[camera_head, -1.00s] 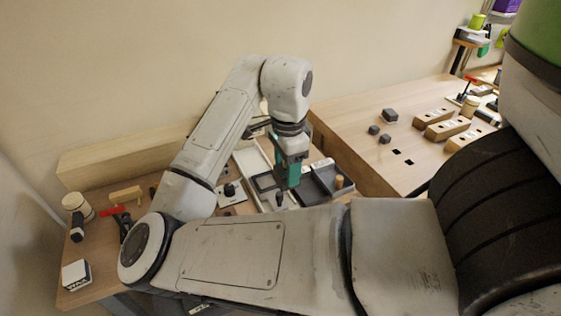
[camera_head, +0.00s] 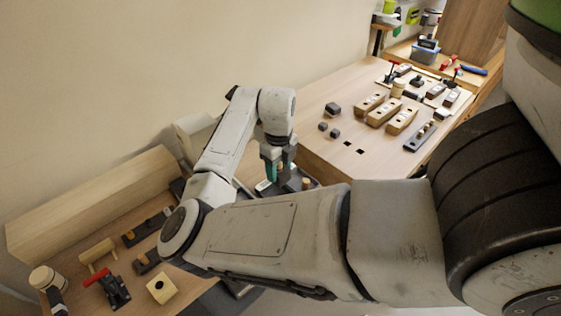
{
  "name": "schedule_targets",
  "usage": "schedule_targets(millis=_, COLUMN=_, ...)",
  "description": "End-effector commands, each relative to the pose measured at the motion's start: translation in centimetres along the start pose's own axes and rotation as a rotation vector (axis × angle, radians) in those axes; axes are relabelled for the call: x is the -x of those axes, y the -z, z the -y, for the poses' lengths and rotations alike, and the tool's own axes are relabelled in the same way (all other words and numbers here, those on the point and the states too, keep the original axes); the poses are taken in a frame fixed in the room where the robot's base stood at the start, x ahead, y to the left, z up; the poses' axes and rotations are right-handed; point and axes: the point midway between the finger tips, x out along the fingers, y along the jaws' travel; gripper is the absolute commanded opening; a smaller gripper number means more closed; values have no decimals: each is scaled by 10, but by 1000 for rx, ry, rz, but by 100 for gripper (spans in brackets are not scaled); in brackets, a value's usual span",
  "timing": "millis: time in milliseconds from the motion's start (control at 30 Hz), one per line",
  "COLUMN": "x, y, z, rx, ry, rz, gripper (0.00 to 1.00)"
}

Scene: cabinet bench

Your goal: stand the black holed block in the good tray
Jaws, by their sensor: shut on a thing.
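My gripper (camera_head: 277,176) points down with its green fingers over the near wooden bench, left of the gap between benches. It is shut on a dark piece that is mostly hidden by the fingers and arm. I take this piece for the black holed block, but no hole in it shows. A dark tray (camera_head: 313,184) is partly visible just right of the fingers, with a small wooden peg (camera_head: 306,184) by it. My forearm hides most of the tray, and I cannot tell whether it is the good tray or whether the held piece touches it.
The right bench (camera_head: 345,90) holds dark small blocks (camera_head: 332,109), holed wooden blocks (camera_head: 383,112) and a long dark holder (camera_head: 419,137). At lower left are a wooden cube (camera_head: 161,288), a red-handled clamp (camera_head: 112,288) and a long wooden beam (camera_head: 95,205). My arm covers the middle.

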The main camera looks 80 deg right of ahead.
Motion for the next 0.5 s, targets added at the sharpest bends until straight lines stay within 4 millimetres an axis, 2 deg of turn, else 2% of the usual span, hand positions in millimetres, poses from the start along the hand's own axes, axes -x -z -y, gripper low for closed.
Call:
schedule_targets(millis=267, x=-8, y=-2, z=1, rx=-51, ry=-2, rz=1, gripper=22)
schedule_targets(millis=500, x=-24, y=-2, z=1, rx=-49, ry=-2, rz=1, gripper=22)
